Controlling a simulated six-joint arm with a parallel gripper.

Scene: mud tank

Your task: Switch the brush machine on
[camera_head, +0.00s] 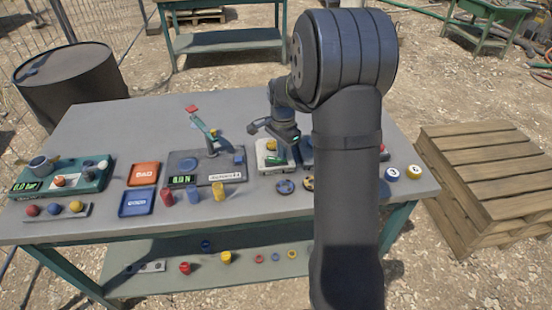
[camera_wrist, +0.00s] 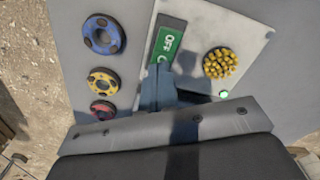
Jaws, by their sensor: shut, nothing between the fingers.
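The brush machine (camera_head: 268,170) is a pale box on the table, left of my arm. In the wrist view its pale top (camera_wrist: 205,25) carries a round yellow brush (camera_wrist: 220,63) and a green switch plate (camera_wrist: 167,44). A small green lamp (camera_wrist: 223,94) glows at the near right corner. My gripper (camera_wrist: 162,85) is shut and empty, with its tips at the near part of the switch plate. I cannot tell whether they touch it.
Blue (camera_wrist: 104,34), yellow (camera_wrist: 103,80) and red (camera_wrist: 102,109) discs lie beside the machine. A grey plate with a lever arm (camera_head: 207,170) stands left of it. Red (camera_head: 143,174) and blue (camera_head: 138,202) trays lie further left.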

